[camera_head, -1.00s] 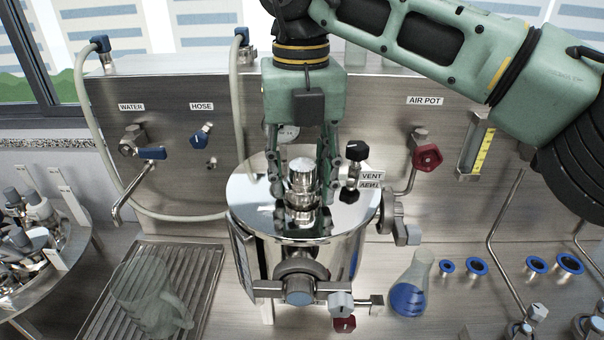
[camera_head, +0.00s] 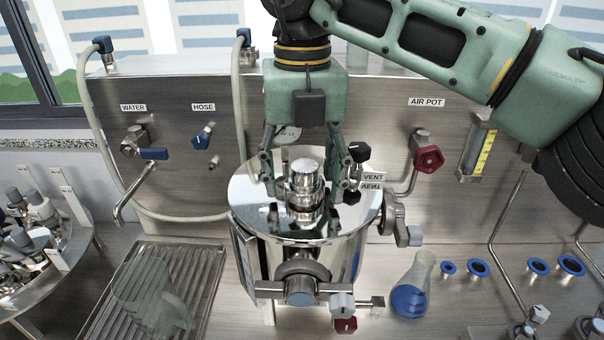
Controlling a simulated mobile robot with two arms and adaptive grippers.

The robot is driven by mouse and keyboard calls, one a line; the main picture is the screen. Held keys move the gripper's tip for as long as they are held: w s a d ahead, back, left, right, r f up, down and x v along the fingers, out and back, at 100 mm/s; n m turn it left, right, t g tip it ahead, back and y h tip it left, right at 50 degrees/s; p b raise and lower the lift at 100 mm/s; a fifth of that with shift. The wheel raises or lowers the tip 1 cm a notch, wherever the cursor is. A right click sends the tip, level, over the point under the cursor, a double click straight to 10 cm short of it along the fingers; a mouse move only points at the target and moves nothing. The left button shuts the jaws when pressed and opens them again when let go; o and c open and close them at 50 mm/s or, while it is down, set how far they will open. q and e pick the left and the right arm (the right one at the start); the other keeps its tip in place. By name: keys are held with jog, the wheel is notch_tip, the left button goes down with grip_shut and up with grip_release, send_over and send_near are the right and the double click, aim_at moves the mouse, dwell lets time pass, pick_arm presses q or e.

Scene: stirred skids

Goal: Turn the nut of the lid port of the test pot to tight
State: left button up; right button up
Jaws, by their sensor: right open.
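The test pot (camera_head: 325,248) is a shiny steel vessel in the middle of the head view, with a mirror-like lid. The lid port (camera_head: 304,176) stands upright on the lid as a short metal fitting; its nut (camera_head: 304,199) is around the lower part. My right gripper (camera_head: 304,192) points down over the port from above and behind. Its fingers are open, one on each side of the port, with gaps to it. Whether a fingertip touches the lid cannot be told. My left gripper is not in view.
A black-knobbed vent valve (camera_head: 359,152) stands close to the right finger. A clamp (camera_head: 393,215) sits on the pot's right side. A flask with blue liquid (camera_head: 410,290) is at right, a ribbed drainer (camera_head: 140,290) with a clear jug at left. The red-handled air pot valve (camera_head: 429,158) is behind.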

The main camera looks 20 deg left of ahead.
jog(key=shift+r, duration=3.75)
